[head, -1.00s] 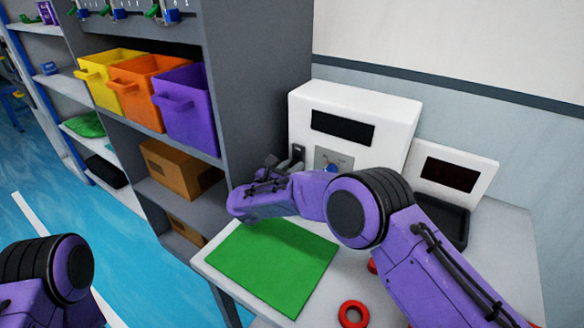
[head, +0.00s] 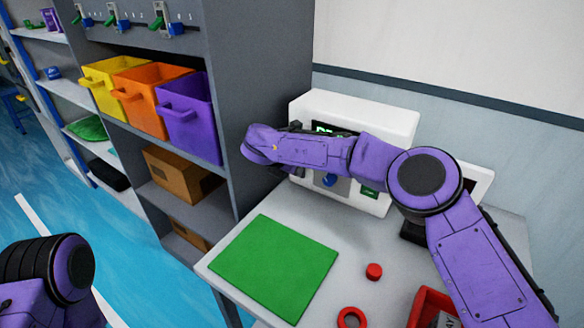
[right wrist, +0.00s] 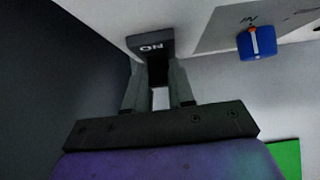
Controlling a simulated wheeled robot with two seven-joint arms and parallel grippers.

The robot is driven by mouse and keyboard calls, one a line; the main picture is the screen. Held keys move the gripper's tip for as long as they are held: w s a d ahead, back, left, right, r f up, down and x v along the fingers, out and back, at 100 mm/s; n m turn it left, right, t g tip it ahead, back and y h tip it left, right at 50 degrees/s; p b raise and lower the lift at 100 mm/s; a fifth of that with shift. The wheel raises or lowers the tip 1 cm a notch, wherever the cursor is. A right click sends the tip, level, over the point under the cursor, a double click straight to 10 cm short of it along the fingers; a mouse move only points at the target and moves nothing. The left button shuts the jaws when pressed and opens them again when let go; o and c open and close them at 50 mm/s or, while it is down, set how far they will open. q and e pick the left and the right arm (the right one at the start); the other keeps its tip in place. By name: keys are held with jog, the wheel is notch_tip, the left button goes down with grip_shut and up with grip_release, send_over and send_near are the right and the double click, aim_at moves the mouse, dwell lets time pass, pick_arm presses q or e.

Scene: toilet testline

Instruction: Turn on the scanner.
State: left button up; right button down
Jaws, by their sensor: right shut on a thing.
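The scanner (head: 388,117) is a white box at the back of the table against the wall. Its display (head: 328,129) shows green lit text, partly hidden by my right arm. A small green-lit panel (head: 369,192) shows lower on its front. In the right wrist view a dark lever (right wrist: 152,46) marked "ON" is on the scanner's side. My right gripper (right wrist: 158,72) is shut on this lever. In the head view its fingers are mostly hidden at the scanner's left side. A blue knob (right wrist: 257,43) sits on a grey panel. My left gripper is out of view.
A green mat (head: 275,268) lies on the table (head: 340,240). A red cylinder (head: 374,271), red ring (head: 352,317) and red bin (head: 424,302) are nearer. Grey shelving (head: 255,85) stands close on the left. A smaller white device (head: 481,180) is partly behind my arm.

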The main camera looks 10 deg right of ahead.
jog(key=shift+w+d+r+g+y+p, duration=0.1)
jog(key=shift+w+r+g+y+p, duration=0.05)
jog(key=shift+r+g+y+p, duration=0.2)
dwell(0.4)
jog(key=c, duration=1)
grip_release()
jog(key=shift+o, duration=0.2)
jog(key=b+v, duration=0.1)
jog(key=v, duration=0.9)
jog(key=shift+r+b, duration=0.3)
jog(key=shift+b, duration=0.05)
